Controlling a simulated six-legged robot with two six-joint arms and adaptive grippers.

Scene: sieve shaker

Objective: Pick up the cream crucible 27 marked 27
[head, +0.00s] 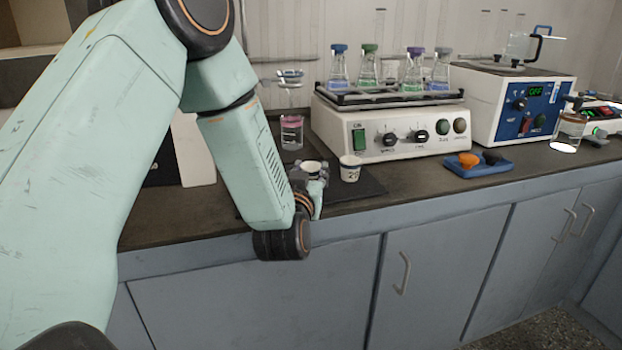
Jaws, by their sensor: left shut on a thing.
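My left gripper (311,178) comes down from the left over the front of the worktop. It is shut on a small cream crucible (313,167), whose open rim and upper wall show between the fingers. Any mark on this crucible is hidden by the gripper. A second cream crucible (350,169) stands upright just to the right, apart from the gripper. It bears a dark number starting with 2; the second digit is too small to read surely. My right gripper is not in view.
Both crucibles are at a dark mat (372,188) near the worktop's front edge. Behind stands a white shaker (385,130) carrying several stoppered flasks. A pink-banded beaker (291,132) is behind the gripper. A blue tray (478,168) with orange and black items lies right.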

